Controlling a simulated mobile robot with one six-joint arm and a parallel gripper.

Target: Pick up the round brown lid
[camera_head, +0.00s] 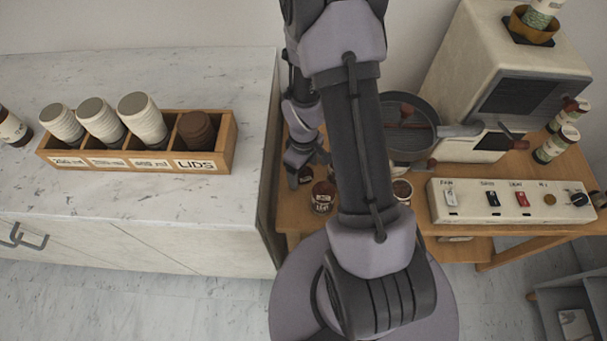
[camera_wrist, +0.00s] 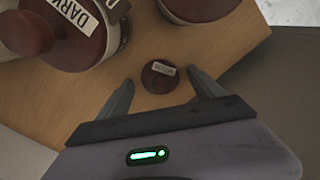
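A small round dark brown lid (camera_wrist: 150,83) with a white label lies on the wooden table in the wrist view. In the head view a small dark round piece (camera_head: 305,175) shows beside my gripper, likely the same lid. My gripper (camera_wrist: 160,77) is open, and the lid appears between its two fingertips with gaps on both sides. I cannot tell how far above the table the fingertips are. In the head view my gripper (camera_head: 299,160) points down at the table's left side, partly hidden by my arm.
A jar labelled DARK (camera_wrist: 88,45) and another jar (camera_wrist: 200,8) stand close beyond the fingers. The wooden table (camera_wrist: 60,105) ends at the right. A marble counter (camera_head: 150,65) holds a LIDS box (camera_head: 225,150). A pan (camera_head: 425,112) and switch panel (camera_head: 510,214) are right.

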